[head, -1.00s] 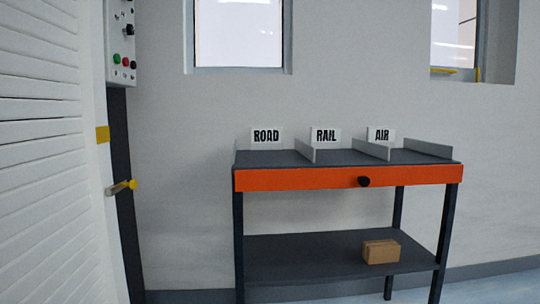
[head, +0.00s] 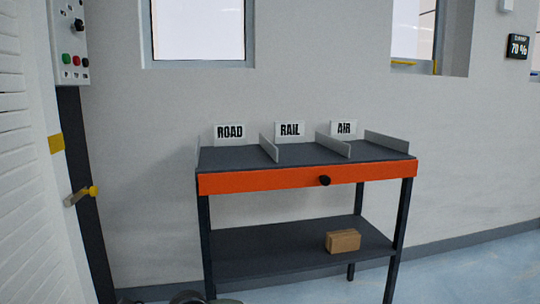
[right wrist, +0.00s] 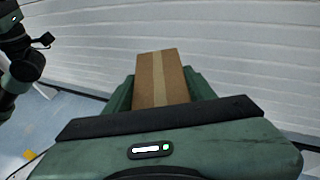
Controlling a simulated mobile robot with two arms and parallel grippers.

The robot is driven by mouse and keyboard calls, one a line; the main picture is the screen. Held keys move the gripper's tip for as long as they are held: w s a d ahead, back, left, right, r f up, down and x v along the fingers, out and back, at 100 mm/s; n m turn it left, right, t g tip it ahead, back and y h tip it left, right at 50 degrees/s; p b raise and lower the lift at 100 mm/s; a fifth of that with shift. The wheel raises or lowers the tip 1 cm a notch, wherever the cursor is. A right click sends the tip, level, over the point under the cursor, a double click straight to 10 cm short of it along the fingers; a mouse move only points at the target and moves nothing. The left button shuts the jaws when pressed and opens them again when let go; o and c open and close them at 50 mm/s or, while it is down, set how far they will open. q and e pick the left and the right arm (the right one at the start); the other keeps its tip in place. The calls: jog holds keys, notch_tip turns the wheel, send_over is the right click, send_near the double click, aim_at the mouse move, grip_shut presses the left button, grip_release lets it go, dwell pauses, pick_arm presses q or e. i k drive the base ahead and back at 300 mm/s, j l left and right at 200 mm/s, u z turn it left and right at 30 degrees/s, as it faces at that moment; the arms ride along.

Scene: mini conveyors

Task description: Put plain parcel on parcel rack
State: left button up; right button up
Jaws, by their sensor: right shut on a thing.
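A brown cardboard parcel (right wrist: 152,72) with a lighter tape strip is in my right gripper (right wrist: 162,88) in the right wrist view. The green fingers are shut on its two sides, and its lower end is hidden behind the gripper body. In the head view the rack (head: 305,177) has a dark top with an orange front edge, low grey dividers and signs reading ROAD, RAIL and AIR. Its top bays look empty. Another brown parcel (head: 343,241) lies on the lower shelf (head: 265,247), towards the right. My left gripper is not in view.
Clear blue floor (head: 470,275) lies right of the rack.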

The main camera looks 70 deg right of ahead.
aim_at(235, 157)
jog(key=z, duration=0.5)
jog(key=i+l+z, duration=0.1)
jog(key=z, duration=0.85)
jog(key=i+z, duration=0.15)
jog(key=z, duration=0.3)
